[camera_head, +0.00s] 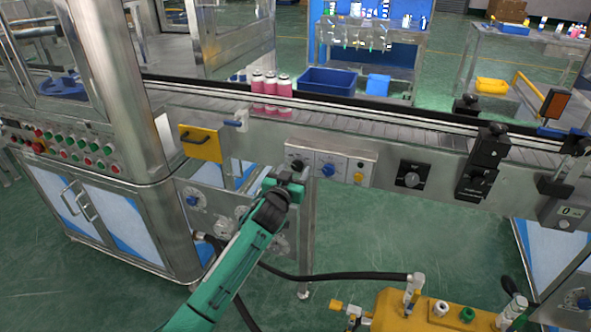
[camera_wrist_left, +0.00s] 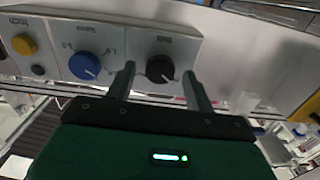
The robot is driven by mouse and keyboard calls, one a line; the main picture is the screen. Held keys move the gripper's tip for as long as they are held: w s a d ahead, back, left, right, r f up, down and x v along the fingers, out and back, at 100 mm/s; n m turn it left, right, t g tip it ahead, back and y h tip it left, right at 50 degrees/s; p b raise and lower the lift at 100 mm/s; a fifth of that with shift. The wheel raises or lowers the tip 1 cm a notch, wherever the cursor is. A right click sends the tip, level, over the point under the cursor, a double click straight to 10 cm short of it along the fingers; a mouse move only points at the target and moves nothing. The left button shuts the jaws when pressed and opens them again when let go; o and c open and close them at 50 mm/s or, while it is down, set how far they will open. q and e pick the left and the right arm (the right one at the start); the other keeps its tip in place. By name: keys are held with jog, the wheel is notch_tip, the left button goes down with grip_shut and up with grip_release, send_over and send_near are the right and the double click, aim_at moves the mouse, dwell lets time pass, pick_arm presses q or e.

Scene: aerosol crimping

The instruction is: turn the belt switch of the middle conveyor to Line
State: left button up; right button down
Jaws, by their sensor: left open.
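The control box (camera_head: 345,158) is on the front side of the middle conveyor. Its black belt switch (camera_wrist_left: 160,69) shows in the left wrist view, with small lettering above it that I cannot read surely. In the head view the switch (camera_head: 296,164) is just above my left gripper (camera_head: 286,185). My left gripper is open, and in the wrist view its two fingers (camera_wrist_left: 159,78) stand on either side of the switch with visible gaps. I cannot tell whether the fingertips reach around it. My right gripper is not in view.
A blue knob (camera_wrist_left: 84,65) and a yellow button (camera_wrist_left: 23,44) sit beside the switch on the same box. Several pink cans (camera_head: 271,88) stand on the conveyor above.

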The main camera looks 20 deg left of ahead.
pick_arm(q)
jog(key=shift+w, duration=0.65)
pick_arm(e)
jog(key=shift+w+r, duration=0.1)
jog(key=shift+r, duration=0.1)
pick_arm(q)
jog(key=c, duration=1)
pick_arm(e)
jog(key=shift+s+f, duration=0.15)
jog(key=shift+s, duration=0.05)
pick_arm(q)
jog(key=shift+m, duration=0.4)
jog(key=m+p, duration=0.3)
jog(key=m, duration=0.3)
jog(key=shift+d+m+p, duration=0.1)
jog(key=shift+m+p, duration=0.25)
jog(key=shift+m, duration=1.25)
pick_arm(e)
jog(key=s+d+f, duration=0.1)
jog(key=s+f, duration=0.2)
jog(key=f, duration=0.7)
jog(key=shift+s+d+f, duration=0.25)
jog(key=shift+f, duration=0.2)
